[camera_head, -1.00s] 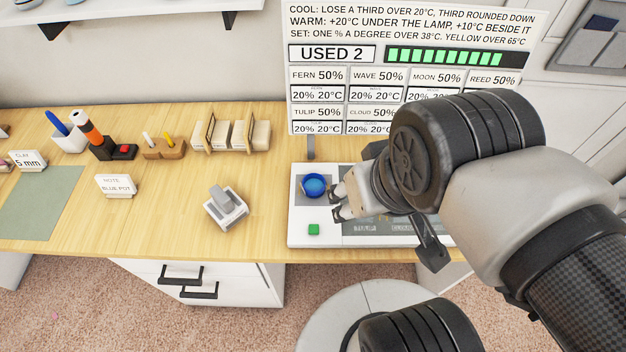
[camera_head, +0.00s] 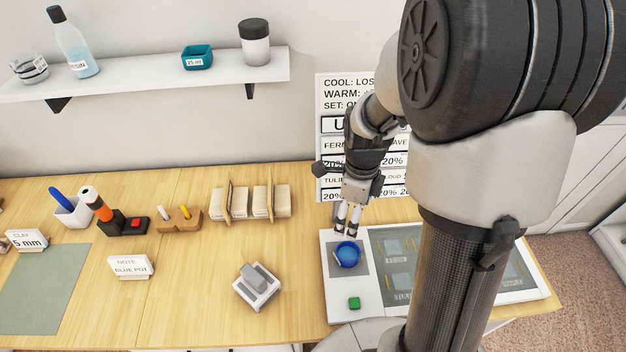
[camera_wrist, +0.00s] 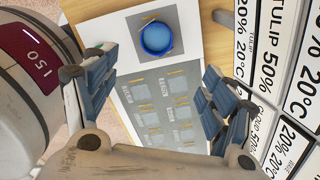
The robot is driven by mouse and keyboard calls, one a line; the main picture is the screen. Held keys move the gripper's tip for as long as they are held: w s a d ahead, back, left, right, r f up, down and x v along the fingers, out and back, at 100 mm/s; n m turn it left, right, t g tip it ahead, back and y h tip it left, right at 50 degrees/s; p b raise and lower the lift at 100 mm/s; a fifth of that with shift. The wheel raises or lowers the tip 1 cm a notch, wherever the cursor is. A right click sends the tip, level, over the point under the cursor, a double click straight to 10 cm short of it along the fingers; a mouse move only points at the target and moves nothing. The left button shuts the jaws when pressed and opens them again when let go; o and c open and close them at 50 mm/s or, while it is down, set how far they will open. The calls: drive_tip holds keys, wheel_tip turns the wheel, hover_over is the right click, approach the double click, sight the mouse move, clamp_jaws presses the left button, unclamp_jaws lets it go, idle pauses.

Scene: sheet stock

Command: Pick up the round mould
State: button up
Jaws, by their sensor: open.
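A round, blue, bowl-like piece (camera_head: 348,254) sits on a grey square of the white board; I cannot tell whether it is the round mould. In the wrist view the blue piece (camera_wrist: 157,38) lies beyond the fingertips, with a thin yellow mark by its rim. My gripper (camera_head: 347,217) points down just behind the blue piece, with its fingers apart and nothing between them. The gripper (camera_wrist: 158,70) shows its two fingers on either side in the wrist view. A clear round dish (camera_head: 30,68) with a label stands on the wall shelf at the far left.
The white board (camera_head: 340,303) also bears a green button (camera_head: 354,303) and a grey panel. A sign (camera_head: 345,95) stands close behind my gripper. A grey-topped block (camera_head: 257,285) is left of the board. The wall shelf (camera_head: 140,85) holds a bottle, teal tray and jar.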

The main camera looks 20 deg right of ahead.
drive_tip(key=b, duration=0.4)
approach(349, 252)
drive_tip(key=f, duration=0.5)
drive_tip(key=shift+w+f, duration=0.1)
drive_tip(key=shift+w, duration=0.3)
drive_tip(key=f+b, duration=0.2)
drive_tip(key=f, duration=0.3)
drive_tip(key=shift+s+f+b, duration=0.1)
drive_tip(key=shift+s+b, duration=0.25)
drive_tip(key=shift+b, duration=0.05)
drive_tip(key=c, duration=1.1)
drive_tip(key=shift+r, duration=0.2)
drive_tip(key=shift+c, duration=0.2)
